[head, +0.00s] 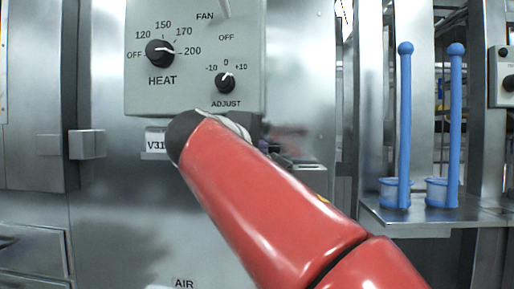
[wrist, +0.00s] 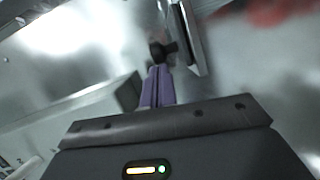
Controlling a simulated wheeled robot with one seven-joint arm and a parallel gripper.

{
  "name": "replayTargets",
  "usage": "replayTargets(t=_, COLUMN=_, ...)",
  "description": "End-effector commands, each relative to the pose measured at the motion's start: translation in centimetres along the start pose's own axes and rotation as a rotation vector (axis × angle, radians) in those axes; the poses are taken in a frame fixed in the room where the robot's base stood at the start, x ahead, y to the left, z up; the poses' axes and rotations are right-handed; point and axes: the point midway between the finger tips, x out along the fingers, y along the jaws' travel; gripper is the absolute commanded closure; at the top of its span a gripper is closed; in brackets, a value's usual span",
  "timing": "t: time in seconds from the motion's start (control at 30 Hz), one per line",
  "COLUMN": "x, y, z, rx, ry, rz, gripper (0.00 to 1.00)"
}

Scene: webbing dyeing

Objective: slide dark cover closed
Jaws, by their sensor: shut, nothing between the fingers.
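My gripper (wrist: 160,62) shows in the wrist view with its two purple fingers pressed together and nothing between them. A small dark piece (wrist: 163,48) lies right at the fingertips; I cannot tell whether they touch it. Just right of it is a narrow upright plate with a dark edge (wrist: 184,38), standing out from the metal surface. I cannot tell for sure which of these is the dark cover. In the head view my red arm hides most of the work area, and the fingers cannot be made out there.
A grey control box (head: 195,85) with HEAT and ADJUST knobs hangs just above my arm. A label V31 (head: 155,144) is beside my arm on the steel front. A square metal block (head: 87,144) juts out at left. Two blue-handled dippers (head: 404,125) (head: 455,125) stand on a right shelf (head: 420,215).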

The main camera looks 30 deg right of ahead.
Motion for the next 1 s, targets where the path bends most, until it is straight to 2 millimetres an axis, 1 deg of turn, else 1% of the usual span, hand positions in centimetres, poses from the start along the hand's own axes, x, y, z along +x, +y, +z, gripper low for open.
replayTargets(t=0.07, x=0.3, y=0.1, z=1.0, rx=0.003, ry=-0.003, rz=0.001, gripper=1.0)
replayTargets(t=0.23, x=1.4, y=0.5, z=4.5, rx=0.004, ry=-0.006, rz=0.0, gripper=1.0)
replayTargets(t=0.3, x=1.8, y=0.7, z=5.6, rx=0.002, ry=-0.005, rz=-0.001, gripper=1.0)
replayTargets(t=0.4, x=2.0, y=0.8, z=6.5, rx=0.001, ry=-0.003, rz=-0.001, gripper=1.0)
replayTargets(t=0.8, x=2.2, y=0.9, z=6.7, rx=0.0, ry=-0.005, rz=-0.001, gripper=1.0)
replayTargets(t=1.0, x=2.3, y=1.2, z=6.0, rx=-0.001, ry=-0.003, rz=-0.001, gripper=1.0)
